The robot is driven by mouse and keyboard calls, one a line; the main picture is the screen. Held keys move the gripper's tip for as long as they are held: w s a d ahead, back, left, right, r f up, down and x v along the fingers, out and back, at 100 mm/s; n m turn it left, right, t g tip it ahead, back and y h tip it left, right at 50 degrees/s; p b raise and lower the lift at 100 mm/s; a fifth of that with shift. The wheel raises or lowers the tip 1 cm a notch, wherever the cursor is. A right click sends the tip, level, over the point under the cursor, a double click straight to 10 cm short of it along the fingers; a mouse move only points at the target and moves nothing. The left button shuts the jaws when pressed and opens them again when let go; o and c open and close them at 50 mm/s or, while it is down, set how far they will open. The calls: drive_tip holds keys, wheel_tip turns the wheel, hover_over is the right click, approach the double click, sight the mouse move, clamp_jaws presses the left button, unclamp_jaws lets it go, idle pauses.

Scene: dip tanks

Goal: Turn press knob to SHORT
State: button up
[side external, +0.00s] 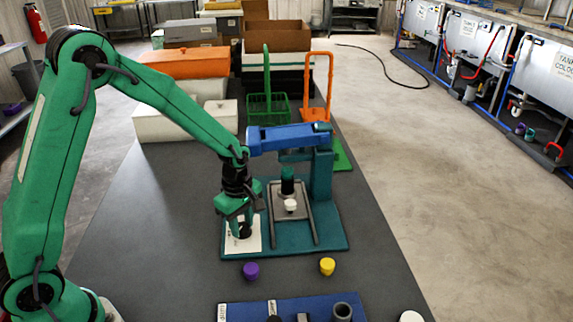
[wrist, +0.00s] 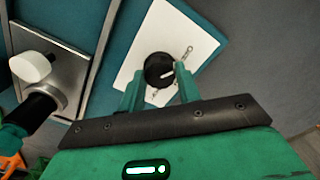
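The press knob (wrist: 159,70) is round and black with a white pointer line. It sits on a white label plate (wrist: 180,38); in the wrist view the line points right and slightly up. Small marks on the plate are too blurred to read. My green gripper (wrist: 157,77) has its two fingers apart, one on each side of the knob's near edge. Contact with the knob cannot be told. In the side view my gripper (side external: 240,220) points down over the plate (side external: 254,242) and partly hides the knob (side external: 245,231).
The press (side external: 321,172) has a blue arm above a grey tray (side external: 306,222) holding a white piece (side external: 290,205). A purple cup (side external: 251,270) and a yellow cup (side external: 327,266) stand in front of the teal base (side external: 332,243). Baskets and boxes stand behind.

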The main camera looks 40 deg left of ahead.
drive_tip(key=shift+m, duration=0.4)
drive_tip(key=m, duration=0.5)
drive_tip(key=shift+m, duration=0.4)
drive_tip(key=m, duration=0.3)
drive_tip(key=shift+m, duration=0.3)
drive_tip(key=m, duration=0.3)
drive_tip(key=shift+m, duration=0.4)
drive_tip(key=m, duration=0.5)
drive_tip(key=shift+m, duration=2.5)
drive_tip(key=o, duration=1)
drive_tip(key=shift+c, duration=0.2)
